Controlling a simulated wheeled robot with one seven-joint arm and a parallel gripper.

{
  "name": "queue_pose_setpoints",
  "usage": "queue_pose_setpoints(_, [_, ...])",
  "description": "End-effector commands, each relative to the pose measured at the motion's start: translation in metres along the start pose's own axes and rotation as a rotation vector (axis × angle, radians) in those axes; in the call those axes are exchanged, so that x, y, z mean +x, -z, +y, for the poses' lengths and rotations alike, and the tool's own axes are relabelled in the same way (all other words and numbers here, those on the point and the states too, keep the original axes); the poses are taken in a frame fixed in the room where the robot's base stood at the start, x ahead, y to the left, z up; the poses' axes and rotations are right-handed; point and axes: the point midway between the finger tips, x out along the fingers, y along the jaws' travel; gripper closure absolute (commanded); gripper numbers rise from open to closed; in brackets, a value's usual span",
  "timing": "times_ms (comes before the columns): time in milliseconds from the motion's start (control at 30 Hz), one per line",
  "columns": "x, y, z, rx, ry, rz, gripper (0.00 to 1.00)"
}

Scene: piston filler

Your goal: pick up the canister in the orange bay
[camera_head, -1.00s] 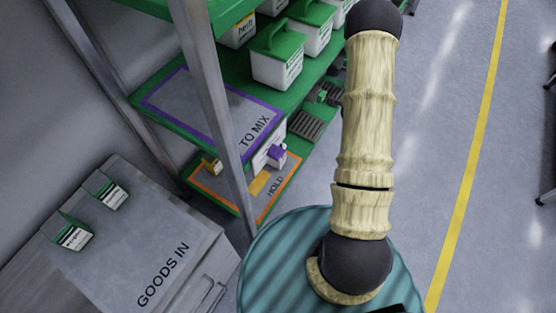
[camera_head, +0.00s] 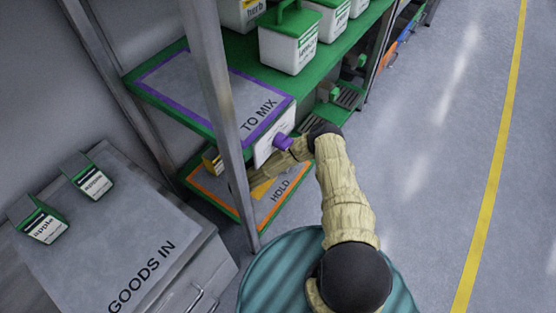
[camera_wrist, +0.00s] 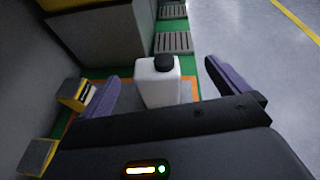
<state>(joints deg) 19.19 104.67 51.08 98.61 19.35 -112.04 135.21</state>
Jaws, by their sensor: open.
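A white canister (camera_wrist: 160,85) with a black cap stands upright on the orange-edged bay in the wrist view. The bay, marked HOLD, is on the lower shelf in the head view (camera_head: 283,190). I cannot make out the canister there. My gripper (camera_wrist: 163,76) is open, with one dark purple finger on each side of the canister in the picture. Both fingers look apart from it; I cannot tell how far it sits between them. In the head view my arm reaches in under the upper shelf, and its end is hidden.
The TO MIX shelf (camera_head: 205,88) lies above the bay, and a grey post (camera_head: 215,100) stands in front. A white panel with a purple knob (camera_head: 283,142) is at the shelf edge. A yellow-sided block (camera_wrist: 75,93) is left of the canister. The GOODS IN cabinet (camera_head: 120,235) is at left.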

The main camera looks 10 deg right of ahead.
Motion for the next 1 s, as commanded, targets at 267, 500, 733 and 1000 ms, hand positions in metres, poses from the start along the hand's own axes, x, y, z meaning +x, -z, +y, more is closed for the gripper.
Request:
queue_pose_setpoints(267, [-0.029,0.031,0.02,0.116,0.029,0.071,0.0])
queue_pose_setpoints(500, [-0.029,0.031,0.02,0.113,0.027,0.07,0.0])
queue_pose_setpoints(733, [-0.02,0.037,0.018,0.114,0.025,0.07,0.0])
queue_pose_setpoints(1000, [-0.004,0.043,0.012,0.112,0.022,0.07,0.0])
